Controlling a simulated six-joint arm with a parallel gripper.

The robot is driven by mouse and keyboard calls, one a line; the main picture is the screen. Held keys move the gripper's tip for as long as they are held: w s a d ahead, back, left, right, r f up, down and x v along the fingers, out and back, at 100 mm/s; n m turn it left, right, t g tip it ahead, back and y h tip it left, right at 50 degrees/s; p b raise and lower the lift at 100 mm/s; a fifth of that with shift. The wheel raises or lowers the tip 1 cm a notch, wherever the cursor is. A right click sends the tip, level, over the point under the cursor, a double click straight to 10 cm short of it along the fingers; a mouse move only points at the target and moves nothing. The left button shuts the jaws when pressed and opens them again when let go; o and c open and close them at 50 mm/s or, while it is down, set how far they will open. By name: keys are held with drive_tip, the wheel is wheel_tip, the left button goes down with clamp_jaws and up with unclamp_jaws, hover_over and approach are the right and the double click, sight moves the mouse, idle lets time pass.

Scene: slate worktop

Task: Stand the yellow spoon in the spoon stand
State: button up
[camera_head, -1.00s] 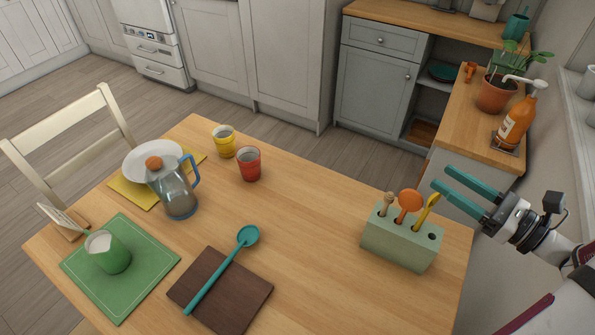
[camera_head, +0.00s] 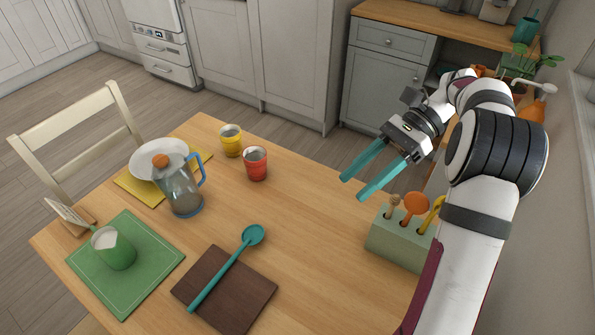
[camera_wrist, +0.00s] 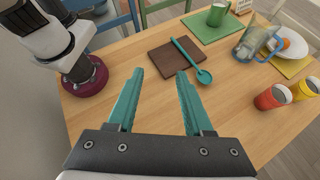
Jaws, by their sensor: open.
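A pale green spoon stand (camera_head: 393,247) is on the right of the table in the head view, its right part hidden by my arm. In it stand a wooden utensil (camera_head: 393,203), an orange spoon (camera_head: 413,205) and a yellow utensil (camera_head: 434,214), partly hidden. No yellow spoon lies loose; the loose spoon is teal (camera_head: 222,272), lying across a dark brown board (camera_head: 238,300). The wrist view also shows the teal spoon (camera_wrist: 188,55) and the board (camera_wrist: 164,59). My gripper (camera_head: 354,188) is open and empty above the table, left of the stand and apart from the spoons.
A green mug (camera_head: 113,249) stands on a green mat (camera_head: 155,262). The middle of the table is clear.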

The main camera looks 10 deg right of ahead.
drive_tip(key=w+a+n+t+h, duration=0.2)
drive_tip(key=a+n+h, duration=0.3)
drive_tip(key=n, duration=1.1)
drive_tip(key=w+a+n+t+h, duration=0.2)
drive_tip(key=a+n+h, duration=0.3)
drive_tip(key=n+h, duration=0.4)
drive_tip(key=f+n+t, duration=0.1)
drive_tip(key=n, duration=0.5)
drive_tip(key=shift+a+n, duration=0.2)
drive_tip(key=shift+n, duration=0.2)
drive_tip(key=shift+w, duration=0.1)
drive_tip(key=s+a+f+m+g+y, duration=0.1)
drive_tip(key=s+f+m+y, duration=0.1)
drive_tip(key=s+m, duration=0.8)
drive_tip(key=s+a+f+m+y, duration=0.2)
drive_tip(key=s+m, duration=0.9)
drive_tip(key=s, duration=0.4)
drive_tip(key=shift+g+y, duration=0.4)
